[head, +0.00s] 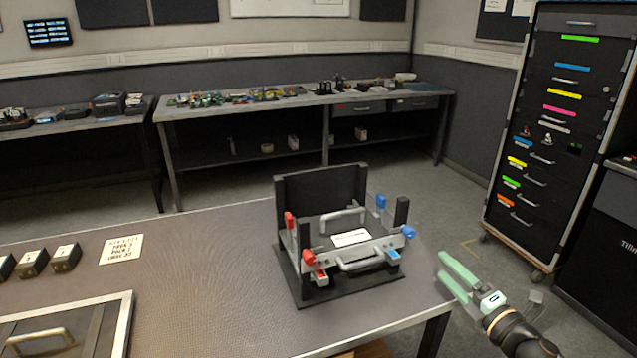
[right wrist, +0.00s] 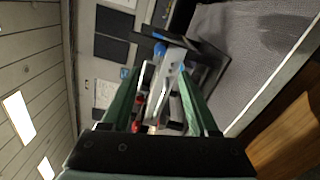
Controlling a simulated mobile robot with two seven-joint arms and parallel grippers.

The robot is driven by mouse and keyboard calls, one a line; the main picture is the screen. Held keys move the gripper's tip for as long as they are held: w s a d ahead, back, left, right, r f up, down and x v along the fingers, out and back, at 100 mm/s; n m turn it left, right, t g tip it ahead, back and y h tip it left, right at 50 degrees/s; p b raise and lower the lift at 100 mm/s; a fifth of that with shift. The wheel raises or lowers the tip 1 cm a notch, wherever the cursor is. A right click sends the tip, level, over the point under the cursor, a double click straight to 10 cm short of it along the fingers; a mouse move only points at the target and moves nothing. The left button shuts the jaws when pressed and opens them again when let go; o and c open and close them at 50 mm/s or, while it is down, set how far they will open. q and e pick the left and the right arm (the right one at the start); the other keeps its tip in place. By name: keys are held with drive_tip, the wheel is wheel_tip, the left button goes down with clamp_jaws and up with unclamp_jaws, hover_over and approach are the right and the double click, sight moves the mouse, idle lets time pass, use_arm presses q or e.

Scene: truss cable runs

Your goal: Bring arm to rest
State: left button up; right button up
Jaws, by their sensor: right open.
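My right gripper (head: 456,274) is open with pale green fingers, off the right edge of the table in the head view. Nothing is seen between its fingers. In the right wrist view its two green fingers (right wrist: 160,105) stand apart, and the black fixture shows beyond them. The fixture (head: 322,187) stands on the table with a grey handled unit (head: 352,239) in it. Red clamps (head: 308,257) are on its left side and blue clamps (head: 408,231) on its right. The gripper is apart from the fixture. My left gripper is not in view.
The table (head: 210,255) carries a framed panel with a handle (head: 40,338), small dark blocks (head: 65,257) and a printed card (head: 121,249). A tall drawer cabinet (head: 545,140) stands at the right. A long bench (head: 300,98) is at the back.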

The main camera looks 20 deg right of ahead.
drive_tip(key=s+a+f+m+g+h+p, duration=0.1)
drive_tip(key=s+a+f+m+g+p, duration=0.15)
drive_tip(key=s+a+f+m, duration=0.35)
drive_tip(key=s+a+f+m+g+p, duration=0.25)
drive_tip(key=s+a+f+m, duration=0.2)
drive_tip(key=f, duration=0.35)
drive_tip(key=s+a+f+m+g+y+p, duration=0.2)
drive_tip(key=s+a+m, duration=0.6)
drive_tip(key=a, duration=0.5)
wheel_tip(320, 180, down, 4)
drive_tip(key=shift+s+r+m+g+p, duration=0.15)
drive_tip(key=shift+s+m+g+p, duration=0.3)
drive_tip(key=shift+s+g, duration=0.55)
